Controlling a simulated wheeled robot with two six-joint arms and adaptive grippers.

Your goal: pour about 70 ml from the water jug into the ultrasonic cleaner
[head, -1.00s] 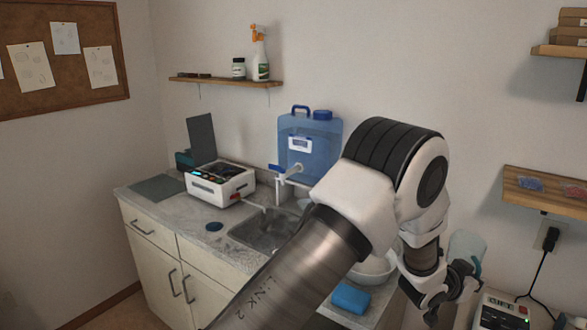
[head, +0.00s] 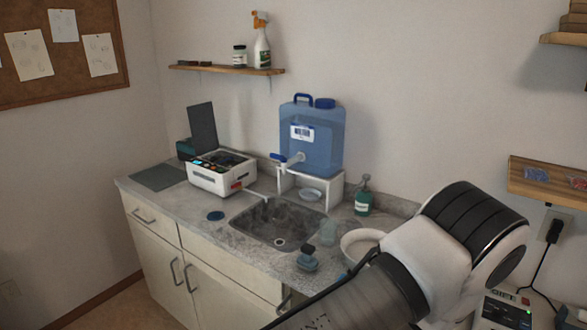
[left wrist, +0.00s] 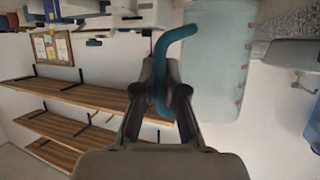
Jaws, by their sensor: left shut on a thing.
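The ultrasonic cleaner (head: 218,182) is a white box with a dark open top and its dark lid (head: 202,125) raised, at the back left of the counter. In the left wrist view my left gripper (left wrist: 160,88) is shut on the teal handle of the water jug (left wrist: 215,65), a clear, pale container with small reddish marks down one side. The water level cannot be made out. My right gripper is in neither view.
A sink (head: 275,222) lies right of the cleaner. A blue water tank (head: 318,148) with a tap stands on a white stand behind it.

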